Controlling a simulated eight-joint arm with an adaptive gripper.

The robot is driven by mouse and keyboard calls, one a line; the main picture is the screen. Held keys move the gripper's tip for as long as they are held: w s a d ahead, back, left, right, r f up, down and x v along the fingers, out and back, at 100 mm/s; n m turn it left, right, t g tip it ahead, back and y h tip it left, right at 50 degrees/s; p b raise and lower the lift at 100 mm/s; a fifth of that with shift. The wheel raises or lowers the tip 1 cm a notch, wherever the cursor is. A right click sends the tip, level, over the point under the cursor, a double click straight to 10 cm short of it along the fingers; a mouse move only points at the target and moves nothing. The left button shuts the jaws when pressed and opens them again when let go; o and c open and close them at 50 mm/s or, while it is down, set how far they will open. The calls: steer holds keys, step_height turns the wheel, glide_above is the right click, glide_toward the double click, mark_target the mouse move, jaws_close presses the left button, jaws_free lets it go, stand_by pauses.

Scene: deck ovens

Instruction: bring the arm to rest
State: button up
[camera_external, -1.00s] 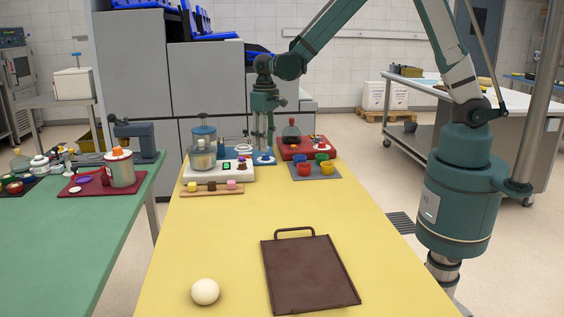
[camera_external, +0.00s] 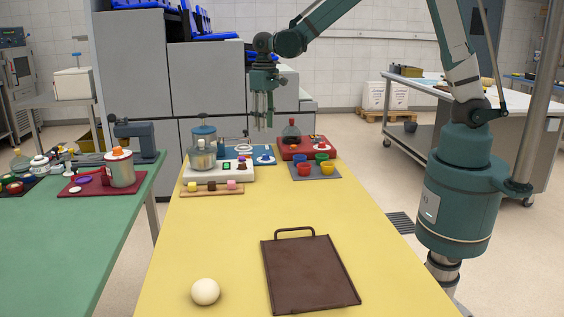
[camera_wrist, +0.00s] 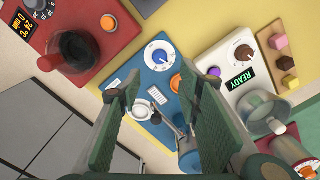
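My gripper (camera_external: 262,122) hangs above the far end of the yellow table (camera_external: 215,225), pointing down. It is over a blue panel (camera_external: 265,160) and apart from it. In the wrist view my gripper (camera_wrist: 165,100) has its two fingers spread apart, with nothing held between them. Beneath the fingers, the blue panel (camera_wrist: 180,55) shows a white dial with a blue knob (camera_wrist: 160,57), an orange button (camera_wrist: 177,83) and a white ring (camera_wrist: 140,110). The gripper hides part of this panel.
A red base with a dark flask (camera_external: 291,132) stands right of the panel. A white unit with a glass jar (camera_external: 203,150) stands left. Several coloured cups (camera_external: 327,167) sit on a grey mat. A brown tray (camera_external: 305,270) and a pale ball (camera_external: 205,291) lie nearer. The table's middle is clear.

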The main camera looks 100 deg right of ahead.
stand_by(0.4)
steer(key=s+a+r+n+t, duration=0.35)
steer(key=s+a+r, duration=0.75)
steer(key=a+r, duration=0.4)
steer(key=s+a+n+t, duration=0.3)
steer(key=s+a+n, duration=0.1)
steer(key=s+a, duration=0.9)
steer(key=shift+s+t, duration=0.35)
steer(key=shift+s, duration=1.4)
steer(key=shift+a+n, duration=0.1)
steer(key=shift+n, duration=0.15)
